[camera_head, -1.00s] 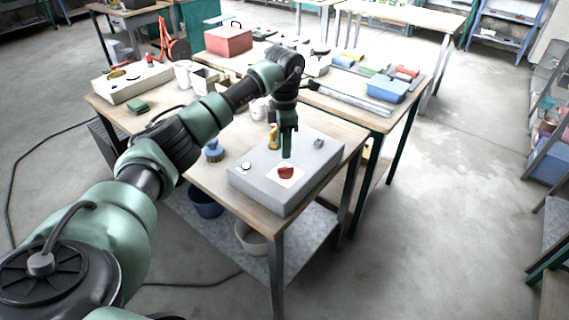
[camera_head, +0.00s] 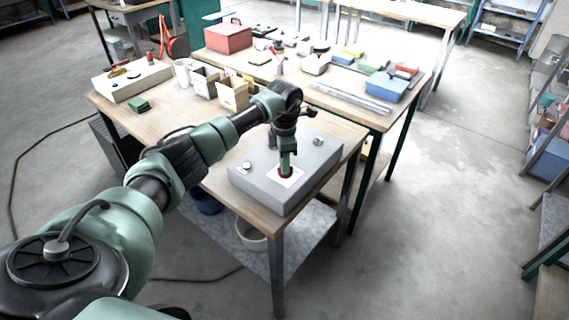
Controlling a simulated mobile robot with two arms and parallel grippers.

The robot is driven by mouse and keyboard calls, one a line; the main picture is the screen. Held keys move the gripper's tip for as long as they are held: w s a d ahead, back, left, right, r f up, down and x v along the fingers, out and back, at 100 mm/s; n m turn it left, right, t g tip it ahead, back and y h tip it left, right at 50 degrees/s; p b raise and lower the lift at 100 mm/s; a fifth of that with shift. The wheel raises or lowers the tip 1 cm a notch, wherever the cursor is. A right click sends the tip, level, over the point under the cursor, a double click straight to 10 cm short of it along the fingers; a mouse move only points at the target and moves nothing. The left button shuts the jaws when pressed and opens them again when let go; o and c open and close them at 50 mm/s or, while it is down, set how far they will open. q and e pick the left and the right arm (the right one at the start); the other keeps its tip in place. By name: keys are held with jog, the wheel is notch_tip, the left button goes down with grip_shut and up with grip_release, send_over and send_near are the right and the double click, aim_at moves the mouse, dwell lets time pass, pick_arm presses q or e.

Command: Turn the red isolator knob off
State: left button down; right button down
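The red isolator knob (camera_head: 286,176) sits on a white square plate (camera_head: 295,183) on top of a grey box (camera_head: 258,189). The box stands at the near right corner of the wooden table. My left gripper (camera_head: 286,168) points down directly over the knob, and its green fingers reach it and cover most of it. Only a little red shows around the fingertips. I cannot tell whether the fingers are closed on the knob. The knob's angle is hidden. My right gripper is not in view.
The grey box also carries a round white button (camera_head: 246,166) and a small grey fitting (camera_head: 319,142). Cardboard bins (camera_head: 233,95), a white box (camera_head: 132,81) and a red toolbox (camera_head: 228,38) stand farther back.

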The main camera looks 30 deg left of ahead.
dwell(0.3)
pick_arm(q)
jog(key=shift+n, duration=0.3)
jog(key=n+b, duration=0.1)
jog(key=n, duration=0.1)
jog(key=shift+n, duration=0.4)
jog(key=n+b, duration=0.1)
jog(key=n, duration=0.8)
jog(key=shift+d+r, duration=0.1)
jog(key=shift+w+n, duration=0.1)
jog(key=shift+n, duration=1.6)
jog(key=c, duration=1.5)
grip_release()
